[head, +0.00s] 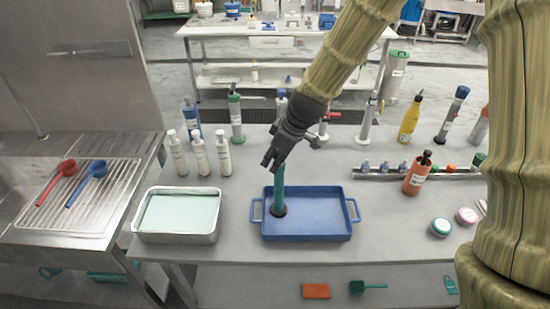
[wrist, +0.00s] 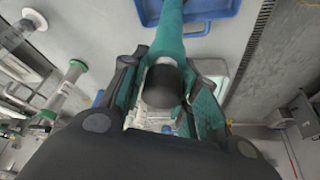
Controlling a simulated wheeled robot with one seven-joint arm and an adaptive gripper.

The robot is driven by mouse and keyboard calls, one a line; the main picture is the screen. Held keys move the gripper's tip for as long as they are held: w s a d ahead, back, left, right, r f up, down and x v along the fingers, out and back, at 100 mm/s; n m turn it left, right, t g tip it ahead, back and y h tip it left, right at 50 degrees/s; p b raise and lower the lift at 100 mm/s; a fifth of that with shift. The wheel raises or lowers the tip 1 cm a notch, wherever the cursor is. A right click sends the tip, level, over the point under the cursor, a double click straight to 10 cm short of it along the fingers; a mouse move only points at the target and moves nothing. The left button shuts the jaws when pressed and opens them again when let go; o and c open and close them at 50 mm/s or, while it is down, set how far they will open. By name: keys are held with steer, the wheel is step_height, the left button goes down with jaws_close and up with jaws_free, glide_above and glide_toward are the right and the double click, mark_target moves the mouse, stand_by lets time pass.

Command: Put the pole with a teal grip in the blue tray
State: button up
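The pole with a teal grip (head: 279,188) is upright over the left part of the blue tray (head: 325,235). Its dark round base appears at or just above the tray floor; I cannot tell whether it touches. My gripper (head: 277,163) is at the pole's upper end, pointing down, with its fingers closed around it. In the wrist view the teal pole (wrist: 170,38) runs between the two fingers of my gripper (wrist: 167,65), and its dark end cap faces the camera. Part of the blue tray (wrist: 205,10) shows at the top.
A metal pan with pale liquid (head: 180,212) stands left of the tray. White bottles (head: 199,154) stand behind the pan. Several upright tools line the back of the table. An orange container (head: 417,178) and a rack (head: 385,174) are at the right. Bare table lies around the tray.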

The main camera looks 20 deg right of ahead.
steer(key=o, duration=0.3)
steer(key=shift+s+r, duration=0.1)
steer(key=shift+d+r, duration=0.15)
steer(key=shift+r, duration=0.15)
steer(key=shift+b+v, duration=1.1)
steer(key=shift+v, duration=4.7)
steer(key=shift+f, duration=0.1)
